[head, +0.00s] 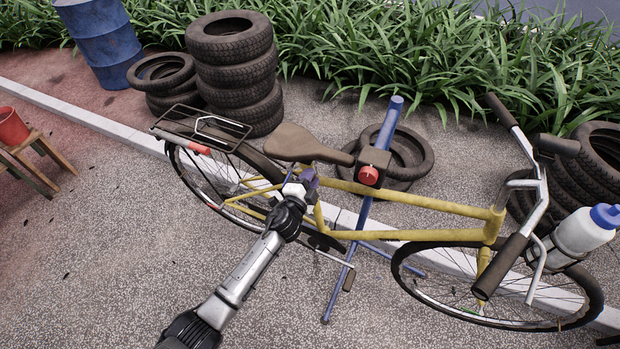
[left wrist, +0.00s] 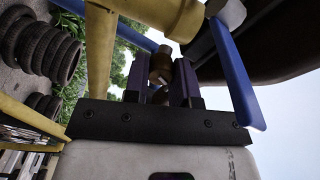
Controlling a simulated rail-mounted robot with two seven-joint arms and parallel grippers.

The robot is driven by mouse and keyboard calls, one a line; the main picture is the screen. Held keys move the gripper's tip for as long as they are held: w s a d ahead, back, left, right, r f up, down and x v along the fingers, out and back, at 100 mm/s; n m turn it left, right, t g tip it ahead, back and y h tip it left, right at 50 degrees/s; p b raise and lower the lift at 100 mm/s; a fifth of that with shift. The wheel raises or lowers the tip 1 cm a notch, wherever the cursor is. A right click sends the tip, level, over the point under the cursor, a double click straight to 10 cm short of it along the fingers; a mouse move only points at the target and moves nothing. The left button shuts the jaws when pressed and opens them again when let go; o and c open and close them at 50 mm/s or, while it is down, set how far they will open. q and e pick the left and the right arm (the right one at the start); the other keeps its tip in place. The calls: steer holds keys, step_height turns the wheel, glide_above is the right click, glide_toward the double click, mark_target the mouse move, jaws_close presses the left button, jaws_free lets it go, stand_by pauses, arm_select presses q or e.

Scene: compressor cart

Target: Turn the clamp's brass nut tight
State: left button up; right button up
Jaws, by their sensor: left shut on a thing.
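In the left wrist view the brass nut (left wrist: 160,66) sits between the two dark purple fingers of my left gripper (left wrist: 165,82), which is shut on it. The fingers partly hide the nut. Beside it a yellow frame tube (left wrist: 172,16) runs along the top, and a blue lever (left wrist: 232,72) hangs to the right. In the head view my left gripper (head: 302,184) is at the yellow bicycle (head: 408,198), just below the brown saddle (head: 304,145). The nut is hidden there. My right gripper is not in view.
A blue repair stand (head: 362,225) with a red-knobbed head (head: 369,176) stands close to the right of the gripper. Stacked tyres (head: 236,60) and a blue barrel (head: 100,42) are behind. A red bucket (head: 11,127) is at left. The front-left ground is clear.

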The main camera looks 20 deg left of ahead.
arm_select(q)
steer(key=shift+f+m+p, duration=0.1)
steer(key=shift+m+p, duration=0.3)
steer(key=shift+m, duration=6.5)
steer(key=o, duration=0.9)
steer(key=shift+s, duration=0.1)
